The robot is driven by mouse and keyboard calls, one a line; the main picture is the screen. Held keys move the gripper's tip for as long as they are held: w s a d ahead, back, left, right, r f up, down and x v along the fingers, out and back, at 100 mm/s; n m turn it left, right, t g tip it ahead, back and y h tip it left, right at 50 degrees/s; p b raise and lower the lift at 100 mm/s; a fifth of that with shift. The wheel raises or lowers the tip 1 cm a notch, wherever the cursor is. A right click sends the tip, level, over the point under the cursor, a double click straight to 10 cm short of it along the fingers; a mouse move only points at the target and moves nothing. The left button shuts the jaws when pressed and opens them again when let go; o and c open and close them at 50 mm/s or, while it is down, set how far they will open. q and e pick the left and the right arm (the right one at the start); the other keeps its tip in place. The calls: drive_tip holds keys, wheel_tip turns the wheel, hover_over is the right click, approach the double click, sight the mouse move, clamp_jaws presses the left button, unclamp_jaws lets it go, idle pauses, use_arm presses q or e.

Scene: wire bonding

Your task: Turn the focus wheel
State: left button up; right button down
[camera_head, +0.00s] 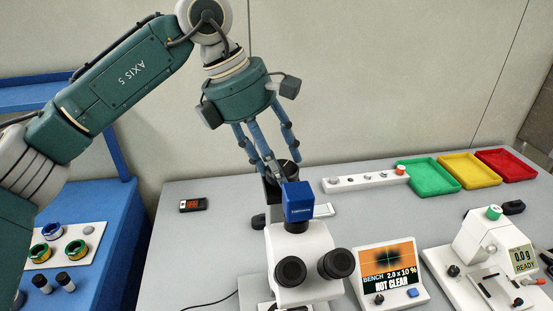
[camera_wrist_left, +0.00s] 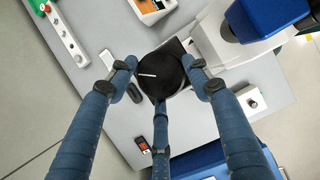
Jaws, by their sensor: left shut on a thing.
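The microscope (camera_head: 303,262) is white with a blue camera block (camera_head: 299,201) on top and black eyepieces facing me. The focus wheel (camera_wrist_left: 166,76), a black disc with a white line, shows in the left wrist view. In the head view, its dark edge (camera_head: 290,170) shows behind the blue block, partly hidden. My left gripper (camera_head: 275,163) points down on it from above. In the left wrist view, the blue fingers of my left gripper (camera_wrist_left: 163,88) are closed around the wheel's rim. The small screen (camera_head: 388,266) shows a dark blurred spot and reads "NOT CLEAR". My right gripper is not in view.
Green (camera_head: 428,177), yellow (camera_head: 469,170) and red (camera_head: 505,165) trays stand at the back right. A white strip with knobs (camera_head: 345,182) is behind the microscope. A scale-like device (camera_head: 490,250) reads "0.0 g READY". A small black meter (camera_head: 193,205) lies left on mostly clear table.

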use_arm(q)
drive_tip(key=shift+w+d+r+m+g+p, duration=0.1)
drive_tip(key=shift+m+g+p, duration=0.1)
drive_tip(key=shift+m, duration=0.2)
drive_tip(key=shift+d+r+m+g+p, duration=0.1)
drive_tip(key=shift+m+p, duration=0.05)
drive_tip(key=shift+m, duration=0.25)
drive_tip(key=o, duration=1)
drive_tip(key=shift+o, duration=0.5)
drive_tip(key=shift+a+r, duration=0.15)
drive_tip(key=v, duration=1.1)
drive_tip(key=shift+r, duration=0.25)
drive_tip(key=shift+r, duration=0.1)
